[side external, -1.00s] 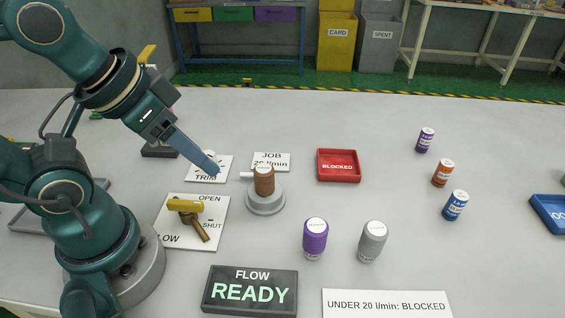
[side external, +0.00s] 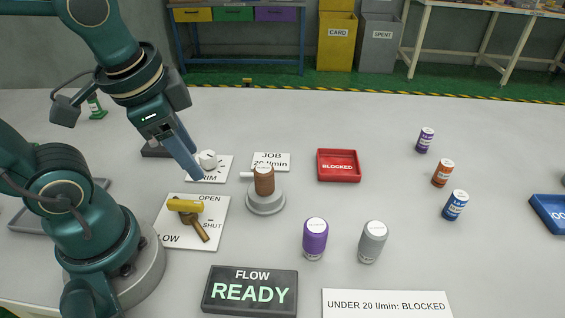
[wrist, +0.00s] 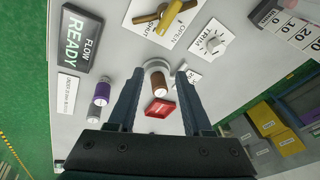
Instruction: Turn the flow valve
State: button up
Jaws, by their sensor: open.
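The flow valve (side external: 186,207) has a yellow handle bar and a brown-gold pointer, on a white plate (side external: 215,232) marked OPEN, SHUT and FLOW. The pointer leans down and right, below the SHUT mark. The valve also shows at the top of the wrist view (wrist: 160,14). My gripper (side external: 198,176) is up and behind the flow plate, near the white trim knob (side external: 208,159), and apart from the valve. In the wrist view my gripper (wrist: 160,85) has its two fingers wide apart and empty. A dark display (side external: 250,291) reads FLOW READY.
A brown column (side external: 264,181) stands on a grey round base right of the valve. A red BLOCKED tray (side external: 338,166) is behind it. Purple (side external: 315,240) and grey (side external: 373,243) columns stand in front. Several small columns stand at right. A JOB 20 l/min card (side external: 271,161) lies behind.

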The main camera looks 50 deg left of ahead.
aim_at(184, 202)
jog(key=f+m+g, duration=0.1)
jog(key=g, duration=0.1)
jog(key=a+f+m+g+y, duration=0.1)
jog(key=f+m+g, duration=0.1)
jog(key=a+f+m+g+y, duration=0.1)
jog(key=f, duration=0.1)
jog(key=shift+w+a+f+m+g, duration=0.2)
jog(key=shift+f+m+g, duration=0.05)
jog(key=shift+m+g, duration=0.15)
jog(key=shift+s+f+g, duration=0.25)
jog(key=shift+f+g, duration=0.05)
jog(key=shift+f, duration=0.5)
jog(key=shift+x, duration=2.2)
grip_shut()
